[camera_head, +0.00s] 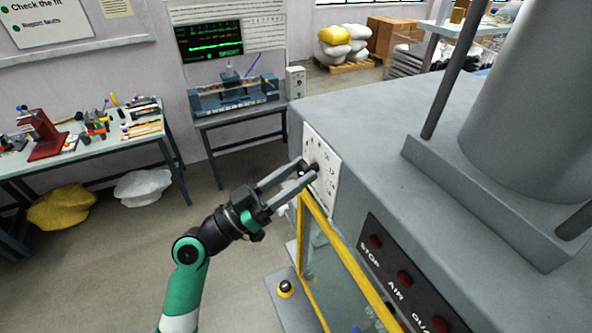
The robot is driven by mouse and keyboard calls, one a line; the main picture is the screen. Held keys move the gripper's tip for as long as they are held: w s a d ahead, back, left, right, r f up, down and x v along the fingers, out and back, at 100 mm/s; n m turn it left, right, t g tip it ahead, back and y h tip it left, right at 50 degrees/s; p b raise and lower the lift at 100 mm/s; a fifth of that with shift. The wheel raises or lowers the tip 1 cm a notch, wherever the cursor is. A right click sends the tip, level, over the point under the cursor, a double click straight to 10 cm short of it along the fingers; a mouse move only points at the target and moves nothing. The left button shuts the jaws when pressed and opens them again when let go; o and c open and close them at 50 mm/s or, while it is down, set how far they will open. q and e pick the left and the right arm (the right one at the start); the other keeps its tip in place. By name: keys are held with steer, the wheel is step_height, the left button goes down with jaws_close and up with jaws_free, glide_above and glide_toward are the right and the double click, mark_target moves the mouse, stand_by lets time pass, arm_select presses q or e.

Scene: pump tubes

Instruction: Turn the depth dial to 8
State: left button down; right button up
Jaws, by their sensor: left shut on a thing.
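The depth dial's white plate (325,171) is on the left-facing side of the big grey machine, with black marks around its middle. Its dark knob (314,167) is small and partly hidden by my fingers. My left gripper (309,172) reaches up from below, its two fingers at the plate and shut on the knob. Which mark the knob points to is too small to read. My right gripper is not in view.
A tool-covered workbench (85,150) stands left. Open floor (110,270) lies between.

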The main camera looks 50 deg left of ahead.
arm_select(q)
steer(key=n+y+p, duration=0.1)
steer(key=n+p, duration=0.1)
steer(key=n, duration=0.1)
steer(key=n+y+p, duration=0.2)
steer(key=n+p, duration=0.1)
steer(key=n+y+p, duration=0.1)
steer(key=n+p, duration=0.1)
steer(key=n, duration=0.1)
steer(key=shift+d+r+n+y+p, duration=0.1)
steer(key=shift+r+n+y+p, duration=0.2)
steer(key=shift+p, duration=0.1)
steer(key=shift+f+n+g+y+p, duration=0.15)
steer(key=shift+n+g+y+p, duration=0.25)
steer(key=shift+n, duration=0.5)
steer(key=shift+f+n+g+y, duration=0.1)
steer(key=shift+n+g+y, duration=0.3)
steer(key=shift+n, duration=0.9)
steer(key=shift+c, duration=1.8)
jaws_free()
steer(key=shift+s, duration=0.1)
